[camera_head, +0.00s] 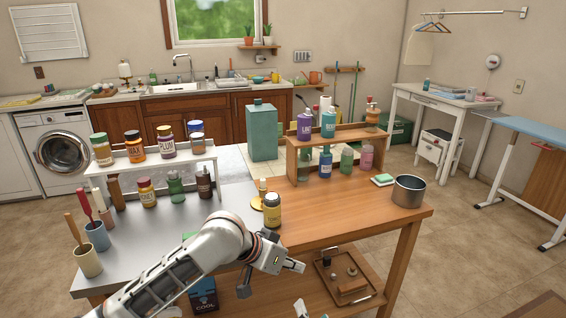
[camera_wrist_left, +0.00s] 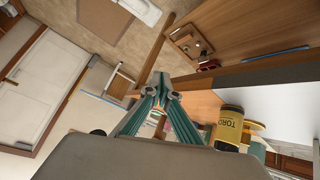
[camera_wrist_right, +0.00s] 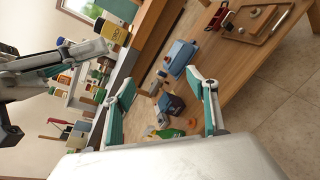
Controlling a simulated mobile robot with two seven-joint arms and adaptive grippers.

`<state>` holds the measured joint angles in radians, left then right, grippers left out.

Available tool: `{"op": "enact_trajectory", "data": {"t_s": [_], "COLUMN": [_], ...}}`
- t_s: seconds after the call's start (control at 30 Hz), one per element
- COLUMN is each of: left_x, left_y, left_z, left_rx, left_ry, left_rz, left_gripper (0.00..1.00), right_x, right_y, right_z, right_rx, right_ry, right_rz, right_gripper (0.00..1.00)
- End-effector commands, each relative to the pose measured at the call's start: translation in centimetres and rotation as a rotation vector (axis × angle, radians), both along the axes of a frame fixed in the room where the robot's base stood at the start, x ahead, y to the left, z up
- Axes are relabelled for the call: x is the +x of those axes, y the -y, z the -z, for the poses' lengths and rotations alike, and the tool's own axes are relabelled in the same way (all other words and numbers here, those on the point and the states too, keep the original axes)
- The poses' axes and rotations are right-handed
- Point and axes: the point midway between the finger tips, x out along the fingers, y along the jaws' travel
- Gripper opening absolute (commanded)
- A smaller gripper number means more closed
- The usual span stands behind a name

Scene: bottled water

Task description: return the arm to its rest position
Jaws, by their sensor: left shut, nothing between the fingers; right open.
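My left arm reaches in from the lower left in the head view, and its gripper (camera_head: 286,264) hangs just off the front edge of the table. In the left wrist view its fingers (camera_wrist_left: 160,82) are together with nothing between them. A dark jar with a yellow label (camera_head: 272,211) stands on the table behind the left gripper, apart from it; it also shows in the left wrist view (camera_wrist_left: 228,128). My right gripper (camera_wrist_right: 166,88) is open and empty in the right wrist view. In the head view only a small part near the bottom edge may be it.
The wooden table (camera_head: 330,238) carries a wooden rack (camera_head: 292,160) with bottles, a metal pot (camera_head: 408,190) and a sponge (camera_head: 382,180). A white rack (camera_head: 150,166) with jars stands at left. A tray (camera_head: 345,283) lies on the lower shelf. Its front right top is clear.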

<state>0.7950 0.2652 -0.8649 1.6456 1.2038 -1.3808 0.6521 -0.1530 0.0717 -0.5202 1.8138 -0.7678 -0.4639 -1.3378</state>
Motion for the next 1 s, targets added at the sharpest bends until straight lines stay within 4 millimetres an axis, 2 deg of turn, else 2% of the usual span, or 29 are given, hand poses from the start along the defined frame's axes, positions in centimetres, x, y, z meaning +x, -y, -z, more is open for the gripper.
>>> {"op": "enact_trajectory", "data": {"t_s": [0.03,0.27,0.47,0.67,0.77,0.9,1.0], "left_x": [-0.9,-3.7,-6.7,-11.2,-14.0,-18.7,-21.9], "left_y": [0.2,-0.9,-4.1,-9.1,-12.0,-16.4,-19.2], "left_z": [1.8,7.6,12.6,17.5,19.7,22.3,23.5], "left_rx": [-0.036,-0.149,-0.182,-0.145,-0.101,-0.013,0.056], "left_ry": [-0.003,0.048,0.110,0.180,0.217,0.267,0.300], "left_rz": [-0.015,-0.112,-0.224,-0.334,-0.382,-0.430,-0.445], "left_gripper": [0.00,0.00,0.00,0.00,0.00,0.00,0.00], "right_x": [-0.9,-4.4,-7.8,-11.4,-13.2,-15.8,-17.3], "right_y": [0.7,3.3,5.4,7.6,8.7,10.2,11.1], "right_z": [1.1,5.1,8.1,10.5,11.6,12.8,13.4], "right_rx": [0.083,0.483,0.823,1.162,1.328,1.555,1.698], "right_ry": [-0.046,-0.234,-0.380,-0.504,-0.557,-0.618,-0.647], "right_rz": [0.022,0.151,0.288,0.449,0.537,0.666,0.750], "right_gripper": [0.58,0.58,0.58,0.58,0.58,0.58,0.58]}}
